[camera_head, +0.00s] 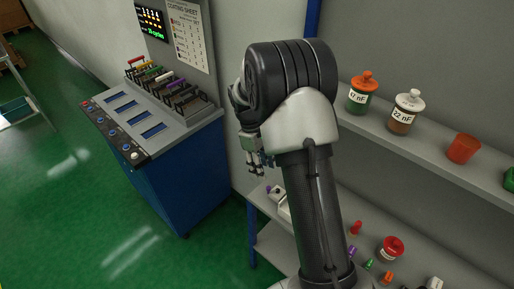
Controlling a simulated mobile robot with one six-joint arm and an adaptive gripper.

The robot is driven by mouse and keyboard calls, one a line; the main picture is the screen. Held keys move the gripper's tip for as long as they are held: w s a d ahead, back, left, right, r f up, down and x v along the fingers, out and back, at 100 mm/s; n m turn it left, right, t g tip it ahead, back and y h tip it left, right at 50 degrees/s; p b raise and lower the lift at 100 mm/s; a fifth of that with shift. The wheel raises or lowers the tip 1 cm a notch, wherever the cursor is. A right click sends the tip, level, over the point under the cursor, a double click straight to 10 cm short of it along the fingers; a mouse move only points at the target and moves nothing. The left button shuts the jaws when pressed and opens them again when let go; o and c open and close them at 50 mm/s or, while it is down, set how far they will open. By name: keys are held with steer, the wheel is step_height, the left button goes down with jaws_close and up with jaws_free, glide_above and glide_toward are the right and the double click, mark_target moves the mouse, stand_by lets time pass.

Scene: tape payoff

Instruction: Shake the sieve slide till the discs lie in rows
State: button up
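My gripper (257,169) hangs below the wrist of my raised arm, near the middle of the picture. Its fingers are small and partly dark against the bench leg, and whether they are open or shut is not clear. No held thing can be made out. I cannot pick out a sieve slide or rows of discs. A pale object (284,209) on the lower bench is partly hidden behind my arm, and I cannot tell what it is.
A blue cabinet (180,185) with coloured handles (164,78) and a screen (151,19) stands left of my arm. A shelf (418,150) at right bears labelled jars (362,92) and an orange cup (463,148). Small coloured parts lie on the bench below. Green floor (70,200) is clear.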

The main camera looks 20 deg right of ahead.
steer(key=s+a+r+m+t, duration=0.1)
steer(key=s+a+r+t, duration=0.1)
steer(key=s+r, duration=0.4)
steer(key=s+a+r+m+t, duration=0.1)
steer(key=s+a+r, duration=0.4)
steer(key=r, duration=0.8)
steer(key=shift+s+a+r+m+t, duration=0.15)
steer(key=shift+s+r+m+t, duration=0.25)
steer(key=shift+m, duration=0.3)
steer(key=shift+c, duration=0.3)
